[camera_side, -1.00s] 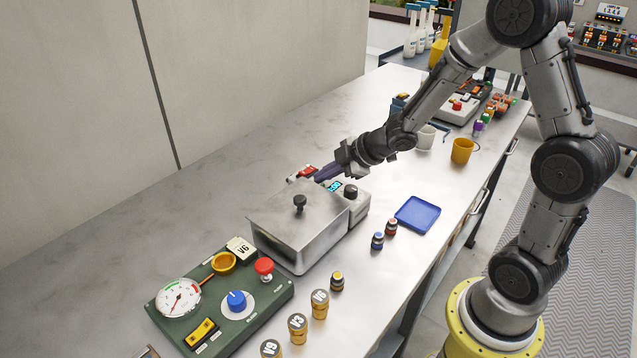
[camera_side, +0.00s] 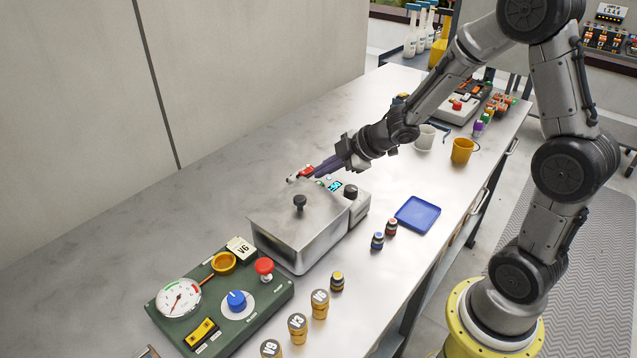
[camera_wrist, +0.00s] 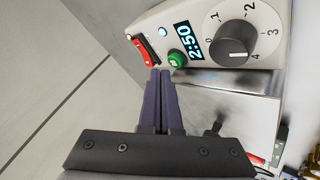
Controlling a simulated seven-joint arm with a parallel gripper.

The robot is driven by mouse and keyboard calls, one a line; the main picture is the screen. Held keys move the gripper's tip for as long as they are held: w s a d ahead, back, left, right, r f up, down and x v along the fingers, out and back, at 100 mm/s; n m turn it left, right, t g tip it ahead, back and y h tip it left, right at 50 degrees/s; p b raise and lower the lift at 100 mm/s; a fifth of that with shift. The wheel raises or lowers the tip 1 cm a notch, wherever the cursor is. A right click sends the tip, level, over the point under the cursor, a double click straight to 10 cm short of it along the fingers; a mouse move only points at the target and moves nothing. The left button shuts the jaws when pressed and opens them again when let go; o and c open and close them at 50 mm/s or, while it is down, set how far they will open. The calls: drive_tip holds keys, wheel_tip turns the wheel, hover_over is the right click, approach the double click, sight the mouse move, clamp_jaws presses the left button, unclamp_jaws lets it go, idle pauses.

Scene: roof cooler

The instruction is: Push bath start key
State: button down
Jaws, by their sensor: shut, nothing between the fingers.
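The bath is a metal box with a lid (camera_side: 297,215) and a pale control panel at its far end. In the side view my gripper (camera_side: 319,173) reaches over the panel from the right, near the display (camera_side: 335,186).
A red rocker switch (camera_wrist: 144,49) and a grey dial (camera_wrist: 234,43) flank the key and display. A black knob (camera_side: 300,203) stands up from the lid. A green control box (camera_side: 215,308), small bottles (camera_side: 391,227) and a blue tray (camera_side: 418,213) are nearby. The counter's left side is clear.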

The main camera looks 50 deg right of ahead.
drive_tip(key=shift+r, duration=0.1)
drive_tip(key=shift+r, duration=2.4)
drive_tip(key=s+a+r+m+t+h, duration=0.15)
drive_tip(key=s+r, duration=0.25)
drive_tip(key=r, duration=0.4)
drive_tip(key=s+r+m+t+h, duration=0.2)
drive_tip(key=s+r+m+t, duration=0.1)
drive_tip(key=r, duration=0.5)
drive_tip(key=s+a+f+m+g, duration=0.1)
drive_tip(key=s+f+m+g, duration=0.2)
drive_tip(key=s, duration=0.7)
drive_tip(key=s+a+f+m+g+y, duration=0.1)
drive_tip(key=s+f+m+g, duration=0.3)
drive_tip(key=s, duration=0.6)
wheel_tip(320, 180, down, 2)
drive_tip(key=shift+a+f+g, duration=0.1)
drive_tip(key=shift+a+g, duration=0.35)
drive_tip(key=shift+a, duration=0.2)
